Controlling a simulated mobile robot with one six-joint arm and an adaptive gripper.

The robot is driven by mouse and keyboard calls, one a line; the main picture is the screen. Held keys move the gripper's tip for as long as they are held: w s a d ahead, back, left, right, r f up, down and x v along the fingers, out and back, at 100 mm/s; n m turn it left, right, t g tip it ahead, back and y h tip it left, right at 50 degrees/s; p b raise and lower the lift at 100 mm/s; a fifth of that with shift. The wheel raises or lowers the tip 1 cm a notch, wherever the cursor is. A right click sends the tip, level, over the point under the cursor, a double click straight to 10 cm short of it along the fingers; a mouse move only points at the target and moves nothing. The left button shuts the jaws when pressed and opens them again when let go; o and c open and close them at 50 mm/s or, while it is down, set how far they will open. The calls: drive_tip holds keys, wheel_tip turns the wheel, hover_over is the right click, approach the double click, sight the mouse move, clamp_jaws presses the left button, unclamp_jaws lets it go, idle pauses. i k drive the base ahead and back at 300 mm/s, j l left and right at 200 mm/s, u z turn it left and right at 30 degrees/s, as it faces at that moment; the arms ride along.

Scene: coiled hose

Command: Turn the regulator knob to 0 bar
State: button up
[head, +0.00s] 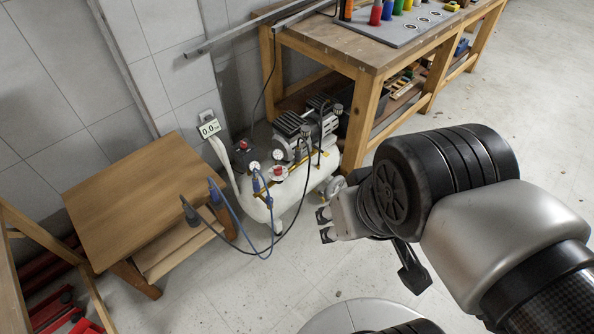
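The air compressor has a white tank (258,210) on the floor, with a motor and pump on top. A small red knob (281,169) sits at its front among gauges and fittings; I cannot tell for certain that it is the regulator knob. A white round gauge (255,166) is to its left, its needle too small to read. My gripper (325,224) is open and empty, right of and nearer than the tank, apart from the knob.
A black box with a red top (243,147) sits behind the gauges. Blue and black hoses (236,225) hang in front of the tank. A small wooden table (140,200) stands left, and a long workbench (345,55) stands behind. Floor at right is clear.

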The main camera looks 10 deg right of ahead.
sight(277, 171)
drive_tip(key=i+j+z, duration=0.35)
drive_tip(key=i, duration=0.15)
drive_tip(key=i+j+z, duration=0.35)
drive_tip(key=i+l, duration=0.05)
drive_tip(key=i, duration=0.05)
